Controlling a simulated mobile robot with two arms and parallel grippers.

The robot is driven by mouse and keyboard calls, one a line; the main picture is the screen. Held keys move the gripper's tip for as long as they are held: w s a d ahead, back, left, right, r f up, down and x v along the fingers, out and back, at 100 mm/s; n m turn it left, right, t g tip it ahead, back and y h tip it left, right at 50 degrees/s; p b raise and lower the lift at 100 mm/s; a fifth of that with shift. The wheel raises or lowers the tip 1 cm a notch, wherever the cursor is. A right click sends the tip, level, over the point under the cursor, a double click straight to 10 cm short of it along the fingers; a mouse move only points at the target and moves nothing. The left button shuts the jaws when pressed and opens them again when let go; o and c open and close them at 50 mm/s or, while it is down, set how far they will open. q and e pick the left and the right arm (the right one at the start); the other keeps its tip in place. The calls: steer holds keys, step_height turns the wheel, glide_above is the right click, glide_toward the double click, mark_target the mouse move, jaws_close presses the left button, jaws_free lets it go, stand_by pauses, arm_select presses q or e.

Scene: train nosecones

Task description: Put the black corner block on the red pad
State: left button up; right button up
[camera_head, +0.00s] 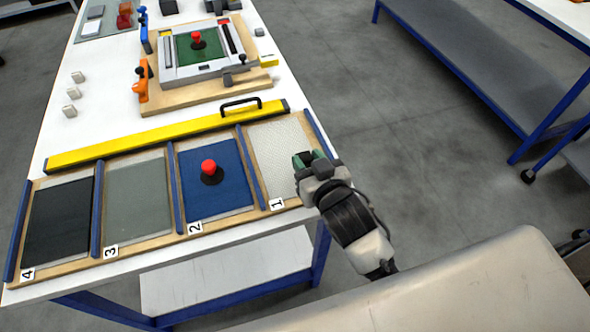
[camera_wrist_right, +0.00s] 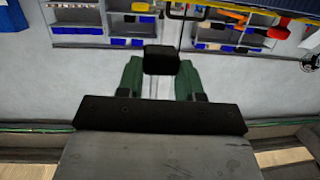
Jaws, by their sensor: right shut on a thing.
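A small red patch (camera_head: 224,21), which looks like the red pad, lies at the far right corner of the grey fixture frame. My left gripper is not in view.
A yellow bar with a black handle (camera_head: 240,103) lies between board and rack. A red knob (camera_head: 208,166) stands on blue panel 2.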

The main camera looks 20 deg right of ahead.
steer(key=shift+w+a+f, duration=0.9)
steer(key=shift+w+a, duration=0.1)
steer(key=shift+f, duration=2)
steer(key=shift+f, duration=0.1)
steer(key=o, duration=0.9)
